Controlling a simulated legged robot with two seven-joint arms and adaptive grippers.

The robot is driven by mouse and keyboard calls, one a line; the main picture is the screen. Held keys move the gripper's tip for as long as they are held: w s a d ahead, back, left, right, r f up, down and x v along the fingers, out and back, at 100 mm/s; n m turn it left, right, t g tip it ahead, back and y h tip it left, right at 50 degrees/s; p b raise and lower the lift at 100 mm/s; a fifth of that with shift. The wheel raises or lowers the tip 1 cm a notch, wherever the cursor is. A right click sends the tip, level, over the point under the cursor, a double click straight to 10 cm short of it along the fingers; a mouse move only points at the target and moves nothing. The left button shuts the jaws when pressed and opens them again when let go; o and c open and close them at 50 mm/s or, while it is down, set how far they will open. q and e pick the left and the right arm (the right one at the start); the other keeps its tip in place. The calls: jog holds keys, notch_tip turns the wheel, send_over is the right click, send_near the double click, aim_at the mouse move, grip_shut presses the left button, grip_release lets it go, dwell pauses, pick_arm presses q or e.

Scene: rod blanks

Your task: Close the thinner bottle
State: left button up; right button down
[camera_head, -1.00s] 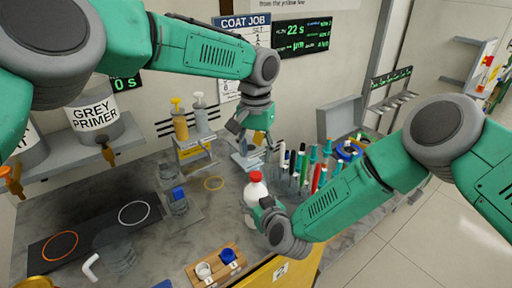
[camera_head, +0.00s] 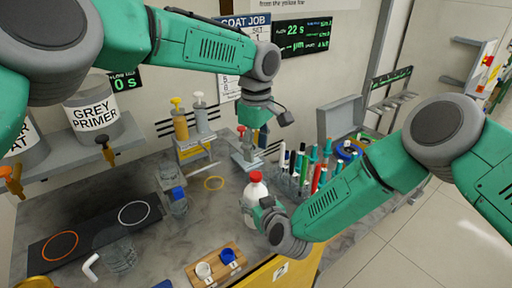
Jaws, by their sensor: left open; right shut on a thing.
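The thinner bottle (camera_head: 255,191) is white, with a red cap (camera_head: 256,177) on its top. It stands upright near the front of the grey bench. My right gripper (camera_head: 262,212) is shut on its body from the front right and hides its lower part. Whether the cap is fully tightened cannot be told. My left gripper (camera_head: 264,117) is open and empty. It is above and behind the bottle, apart from it, in front of the wall.
A rack of markers (camera_head: 308,172) stands right of the bottle. A stand with a red-topped item (camera_head: 241,130) is behind it. Pump bottles (camera_head: 180,122) stand at back left. A wooden block with cups (camera_head: 215,266) lies in front.

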aim_at(256, 174)
pick_arm(q)
jog(key=shift+f, duration=4)
grip_shut()
